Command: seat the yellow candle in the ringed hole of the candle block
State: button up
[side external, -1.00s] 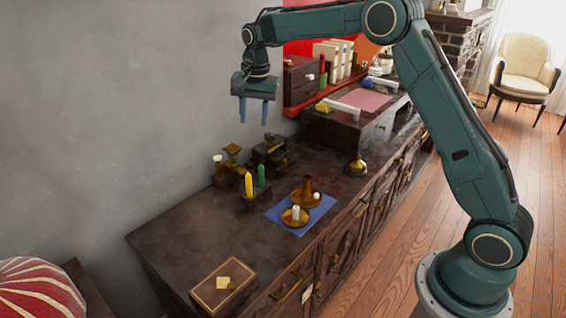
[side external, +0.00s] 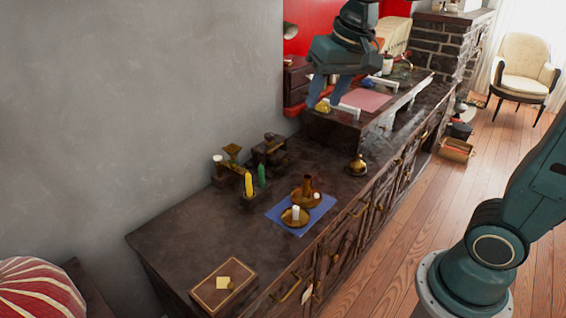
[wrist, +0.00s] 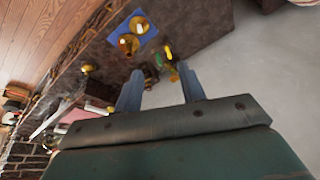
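The yellow candle (side external: 249,185) stands nearly upright at the dark candle block (side external: 256,200) on the sideboard, beside a green candle (side external: 262,176). The yellow candle also shows small in the wrist view (wrist: 167,51). The block's holes and the ring are too small to make out, so I cannot tell which hole the candle is at. My gripper (side external: 327,99) is open and empty, high above the sideboard and well away from the candle. Its two blue fingers stand apart in the wrist view (wrist: 159,72).
A blue cloth (side external: 274,214) with brass holders (side external: 295,218) lies right of the block. A brass bell (side external: 357,165) stands farther right. A scale (side external: 232,158) and a dark grinder (side external: 270,152) stand behind the block. A wooden box (side external: 222,287) lies at the near end.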

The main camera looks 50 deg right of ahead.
jog(key=s+f+n, duration=0.2)
jog(key=s, duration=0.6)
jog(key=s+a+f+n+t, duration=0.1)
jog(key=s+f+n, duration=0.1)
jog(key=s, duration=0.6)
jog(key=shift+s+f+n+t, duration=0.2)
jog(key=shift+f+n+t, duration=0.1)
jog(key=shift+f, duration=0.2)
